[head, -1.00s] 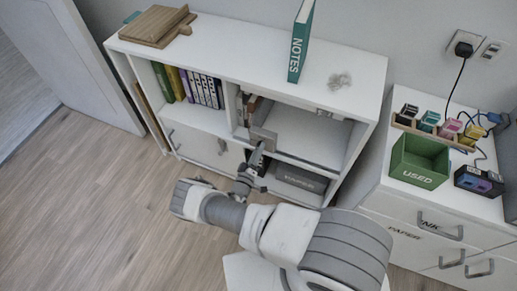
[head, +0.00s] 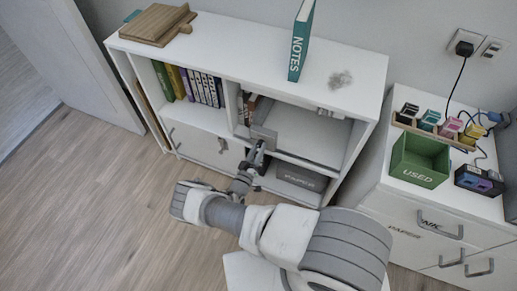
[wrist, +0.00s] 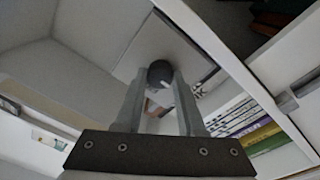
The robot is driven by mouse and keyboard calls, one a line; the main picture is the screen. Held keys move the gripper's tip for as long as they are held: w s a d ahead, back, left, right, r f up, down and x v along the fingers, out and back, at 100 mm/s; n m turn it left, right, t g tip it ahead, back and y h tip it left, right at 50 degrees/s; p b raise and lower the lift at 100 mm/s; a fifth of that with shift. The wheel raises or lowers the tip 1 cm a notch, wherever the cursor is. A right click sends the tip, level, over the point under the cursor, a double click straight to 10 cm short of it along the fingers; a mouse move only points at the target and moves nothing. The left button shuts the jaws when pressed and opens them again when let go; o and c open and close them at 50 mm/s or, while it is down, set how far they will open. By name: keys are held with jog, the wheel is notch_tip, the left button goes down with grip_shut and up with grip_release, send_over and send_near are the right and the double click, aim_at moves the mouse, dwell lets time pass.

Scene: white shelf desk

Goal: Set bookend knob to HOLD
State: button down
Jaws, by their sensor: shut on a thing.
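The bookend (head: 264,134) is a grey upright plate in the middle of the white shelf desk, and its face fills the upper middle of the wrist view (wrist: 165,45). Its dark round knob (wrist: 160,72) sits between the tips of my gripper (wrist: 158,82). My gripper (head: 256,156) is shut on the knob, with one finger on each side. Small black-and-white marks show beside the right finger, too small to read. The knob's pointer and setting cannot be made out. In the head view my gripper hides the knob.
Several books (head: 203,88) stand in the left compartment. A dark PAPER box (head: 299,180) sits low at right. A NOTES book (head: 300,45) and a wooden board (head: 155,25) are on top. A green USED bin (head: 420,160) stands on the right cabinet.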

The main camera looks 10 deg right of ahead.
jog(key=c, duration=0.5)
grip_release()
jog(key=shift+s+a+f, duration=0.1)
jog(key=shift+s+a, duration=0.05)
